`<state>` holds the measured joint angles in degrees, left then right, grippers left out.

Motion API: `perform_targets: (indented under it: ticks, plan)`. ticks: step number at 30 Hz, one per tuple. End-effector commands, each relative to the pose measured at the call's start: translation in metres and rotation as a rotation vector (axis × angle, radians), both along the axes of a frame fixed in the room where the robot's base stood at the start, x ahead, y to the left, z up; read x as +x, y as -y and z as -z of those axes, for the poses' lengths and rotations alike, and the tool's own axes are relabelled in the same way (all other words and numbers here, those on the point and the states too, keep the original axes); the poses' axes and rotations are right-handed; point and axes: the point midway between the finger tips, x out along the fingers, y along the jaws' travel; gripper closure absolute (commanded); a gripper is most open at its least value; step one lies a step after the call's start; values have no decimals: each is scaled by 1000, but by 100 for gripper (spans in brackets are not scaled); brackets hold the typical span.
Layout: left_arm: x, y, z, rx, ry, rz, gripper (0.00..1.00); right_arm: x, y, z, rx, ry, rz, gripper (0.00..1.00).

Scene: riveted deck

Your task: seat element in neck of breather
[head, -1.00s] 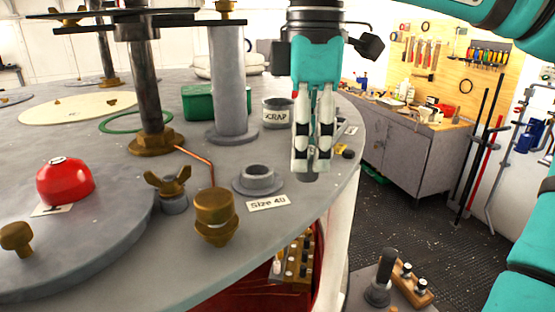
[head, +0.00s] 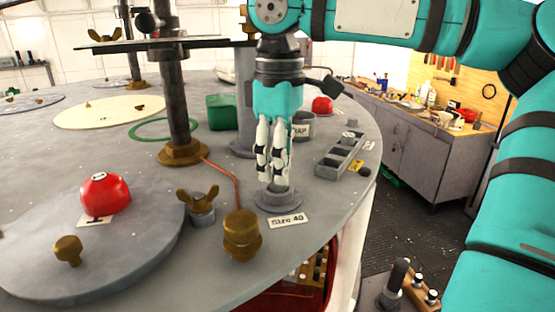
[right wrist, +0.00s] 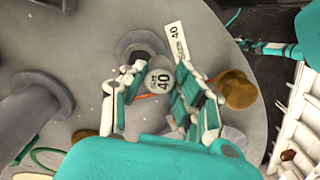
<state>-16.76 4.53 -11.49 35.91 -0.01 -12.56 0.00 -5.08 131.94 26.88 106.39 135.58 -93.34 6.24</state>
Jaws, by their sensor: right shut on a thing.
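My right gripper (head: 273,170) points down, its fingertips just above the breather neck (head: 279,203), a grey flanged collar beside the "Size 40" label (head: 287,221). In the right wrist view, the right gripper (right wrist: 160,92) is shut on a small grey round element (right wrist: 159,80) marked "SIZE 40". The breather neck (right wrist: 139,43) shows just beyond the element there, its rim partly hidden by the element and a finger. In the head view the fingers mostly hide the element, and I cannot tell whether its lower end touches the neck. My left gripper is not in view.
A brass cap (head: 241,236) and a wing nut (head: 200,204) stand left of the neck. A compartment tray (head: 340,156), a scrap pot (head: 301,127) and a red dome (head: 322,104) lie behind and right. A dark post (head: 178,100) rises at the left.

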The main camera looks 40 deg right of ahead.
Motion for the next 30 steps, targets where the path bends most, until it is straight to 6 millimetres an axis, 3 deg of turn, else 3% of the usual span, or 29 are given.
perform_targets:
  ticks: [9,16,28,29,30]
  plan:
    - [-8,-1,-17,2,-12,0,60,25,22,1,0,-1,2,94]
    - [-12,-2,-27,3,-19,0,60,23,21,35,-1,-1,0,94]
    - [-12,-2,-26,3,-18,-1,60,23,20,42,0,1,0,94]
    - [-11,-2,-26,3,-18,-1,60,23,20,42,0,2,0,69]
    - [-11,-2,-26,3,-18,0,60,23,20,42,0,2,1,63]
